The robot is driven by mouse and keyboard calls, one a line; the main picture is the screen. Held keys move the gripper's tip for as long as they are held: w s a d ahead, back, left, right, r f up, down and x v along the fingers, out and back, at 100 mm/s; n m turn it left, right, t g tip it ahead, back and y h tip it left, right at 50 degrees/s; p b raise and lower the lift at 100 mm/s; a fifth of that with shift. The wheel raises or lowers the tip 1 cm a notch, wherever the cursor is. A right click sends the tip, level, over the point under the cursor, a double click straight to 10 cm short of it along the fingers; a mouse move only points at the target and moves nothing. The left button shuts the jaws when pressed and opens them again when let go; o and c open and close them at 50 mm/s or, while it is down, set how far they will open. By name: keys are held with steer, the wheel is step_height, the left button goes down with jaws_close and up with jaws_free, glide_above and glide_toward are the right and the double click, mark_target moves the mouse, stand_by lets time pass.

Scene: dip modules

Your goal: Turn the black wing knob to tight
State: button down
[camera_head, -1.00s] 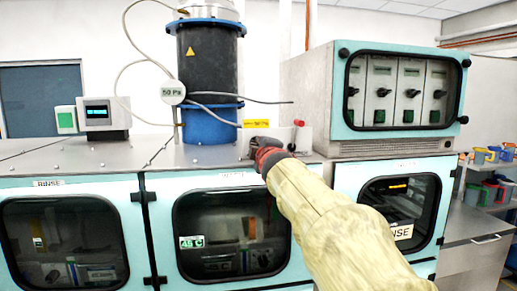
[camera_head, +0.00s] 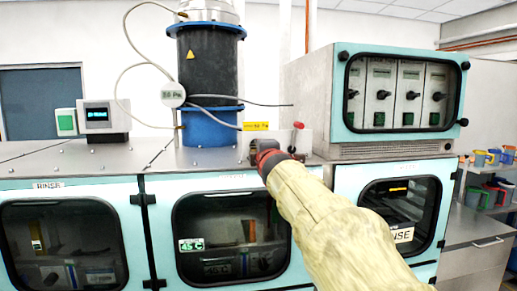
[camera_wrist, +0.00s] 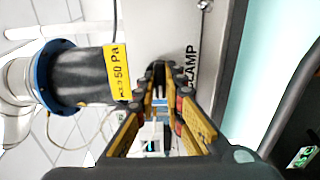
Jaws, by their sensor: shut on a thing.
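My gripper (camera_head: 262,146) is at the small upright plate on the bench top, right of the black and blue cylinder (camera_head: 207,65). In the wrist view my gripper's yellow and black fingers (camera_wrist: 158,74) come together on a small dark part, which I take to be the black wing knob (camera_wrist: 158,68). It sits beside the "CLAMP" lettering (camera_wrist: 192,72) on a pale panel. The fingers cover most of the knob, so its turn angle is hard to read. In the head view the knob is hidden by my gripper and arm.
A red-tipped lever (camera_head: 298,126) stands just right of my gripper. A yellow label (camera_wrist: 117,72) reads 50 Pa. A round gauge (camera_head: 173,94) with hoses hangs on the cylinder. The control cabinet (camera_head: 310,100) rises close on the right. The bench top to the left is mostly clear.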

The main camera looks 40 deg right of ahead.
steer(key=c, duration=1.9)
jaws_free()
steer(key=v, duration=1.2)
